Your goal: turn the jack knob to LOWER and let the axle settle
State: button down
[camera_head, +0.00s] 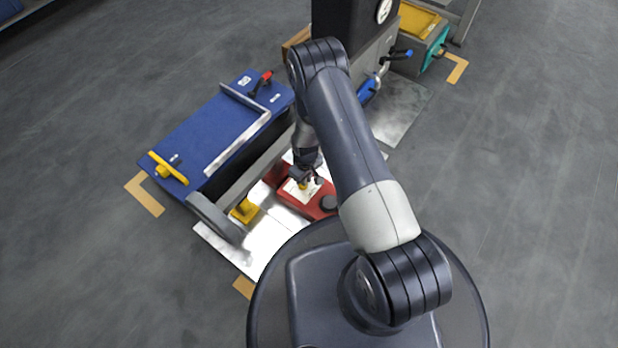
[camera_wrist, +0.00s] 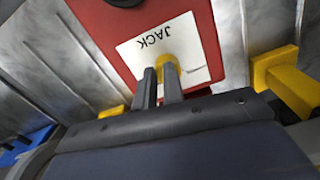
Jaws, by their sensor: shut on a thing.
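The red jack (camera_head: 316,203) sits on a bright metal plate beside the blue chassis. In the wrist view its red body (camera_wrist: 98,28) carries a white label (camera_wrist: 200,45) reading JACK. The yellow jack knob (camera_wrist: 167,69) is on that label, and my gripper (camera_wrist: 159,76) is shut on it. In the head view my gripper (camera_head: 304,178) reaches down over the label, and the knob shows only as a small yellow spot. The knob's setting cannot be read, as my fingers cover part of the label. The axle (camera_head: 255,170) runs along the near side of the blue chassis.
The blue chassis (camera_head: 190,135) has a red-handled lever (camera_head: 261,82) and a yellow bar (camera_head: 167,167) on top. A yellow block (camera_head: 244,211) stands near the wheel. A dark box with a gauge (camera_head: 384,10) stands behind my arm. The floor at the right is clear.

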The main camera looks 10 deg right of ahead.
jog(key=shift+a+f+n, duration=0.1)
jog(key=shift+f+n, duration=0.4)
jog(key=shift+n, duration=0.45)
jog(key=shift+f+n, duration=0.45)
jog(key=shift+n, duration=0.5)
jog(key=c, duration=1.7)
grip_release()
jog(key=o, duration=0.6)
jog(key=r+p, duration=0.1)
jog(key=r, duration=0.1)
jog(key=s+r+p, duration=0.1)
jog(key=r, duration=0.1)
jog(key=shift+d, duration=0.2)
jog(key=shift+o, duration=0.2)
jog(key=shift+s+d+r+p, duration=0.45)
jog(key=shift+d+r+p, duration=0.3)
jog(key=shift+p, duration=0.05)
notch_tip(320, 180, up, 7)
jog(key=p, duration=0.2)
jog(key=shift+d+r, duration=0.15)
jog(key=shift+d, duration=0.1)
jog(key=shift+s, duration=0.1)
